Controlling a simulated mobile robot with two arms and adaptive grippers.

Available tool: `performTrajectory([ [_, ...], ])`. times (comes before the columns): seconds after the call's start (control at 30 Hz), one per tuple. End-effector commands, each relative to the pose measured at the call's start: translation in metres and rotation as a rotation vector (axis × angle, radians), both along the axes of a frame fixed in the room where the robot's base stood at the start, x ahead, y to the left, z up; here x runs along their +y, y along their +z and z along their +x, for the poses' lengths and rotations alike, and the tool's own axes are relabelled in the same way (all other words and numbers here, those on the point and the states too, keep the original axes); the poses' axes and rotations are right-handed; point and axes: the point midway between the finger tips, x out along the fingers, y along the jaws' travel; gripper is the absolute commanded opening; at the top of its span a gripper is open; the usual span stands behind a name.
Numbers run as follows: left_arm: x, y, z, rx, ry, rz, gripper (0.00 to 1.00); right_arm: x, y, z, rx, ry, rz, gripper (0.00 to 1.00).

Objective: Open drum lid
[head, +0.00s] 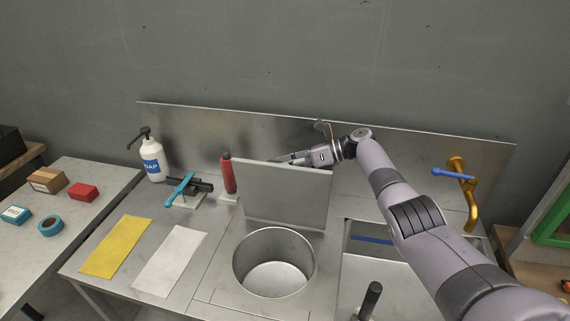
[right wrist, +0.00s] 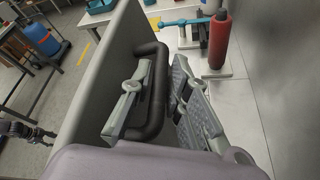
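The grey drum lid (head: 285,192) stands raised, close to upright, behind the round steel drum opening (head: 275,262). In the right wrist view the lid (right wrist: 98,80) shows edge-on, with a black bar handle (right wrist: 158,88) on its back face. My right gripper (head: 305,158) is behind the lid's top edge. In the right wrist view its fingers (right wrist: 158,108) are apart, one on the lid side of the handle bar and one beyond it. A gap shows between the bar and the outer finger. My left gripper is not in the head view.
A red cylinder (head: 228,175), a blue-handled tool (head: 182,188) and a soap bottle (head: 151,160) stand left of the lid. Yellow (head: 116,246) and white (head: 170,260) cloths lie in front. A gold tap (head: 468,195) stands right. The steel backsplash (head: 420,155) is close behind.

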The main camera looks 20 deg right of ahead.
Motion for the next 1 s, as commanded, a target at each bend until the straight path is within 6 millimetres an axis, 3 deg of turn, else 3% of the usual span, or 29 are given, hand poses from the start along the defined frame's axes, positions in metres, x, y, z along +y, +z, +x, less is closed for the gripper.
performTrajectory([
  [0.37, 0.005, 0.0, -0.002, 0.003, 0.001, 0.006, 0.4, -0.005, 0.003, -0.001, -0.003, -0.002, 0.0, 0.2],
  [0.8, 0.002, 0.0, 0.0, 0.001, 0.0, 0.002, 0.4, -0.077, 0.032, -0.033, -0.004, -0.003, 0.0, 0.2],
  [1.0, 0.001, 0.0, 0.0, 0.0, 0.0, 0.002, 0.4, -0.098, 0.04, -0.043, -0.001, -0.003, 0.0, 0.2],
])
